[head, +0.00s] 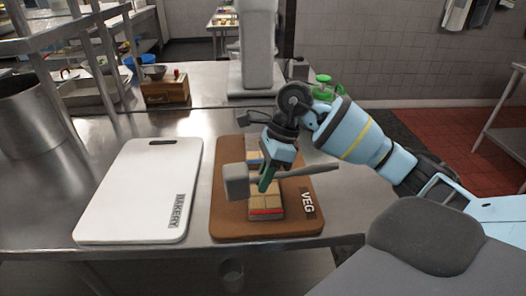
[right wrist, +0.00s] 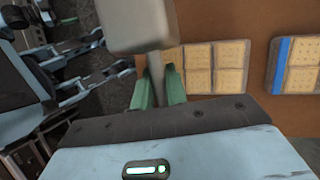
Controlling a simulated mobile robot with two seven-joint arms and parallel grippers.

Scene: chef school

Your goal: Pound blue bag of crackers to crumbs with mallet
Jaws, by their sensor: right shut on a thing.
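My right gripper (head: 267,184) is shut on the handle of a grey mallet (head: 236,183), held over the brown board marked VEG (head: 228,222). The mallet lies roughly level, its head to the left and its handle to the right; in the right wrist view its head (right wrist: 135,25) is beyond the fingers. The blue-striped bag of crackers (head: 253,155) lies at the far part of the board, partly hidden by my gripper; it also shows in the right wrist view (right wrist: 299,66), crackers whole. A red-striped bag of crackers (head: 264,205) lies nearer, below the mallet. My left gripper is out of view.
A white board marked BAKERY (head: 140,190) lies to the left on the steel table. A large pot (head: 30,120) and a wooden box (head: 166,88) stand farther left and back. A grey machine (head: 257,60) and a green-topped item (head: 323,85) stand behind the brown board.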

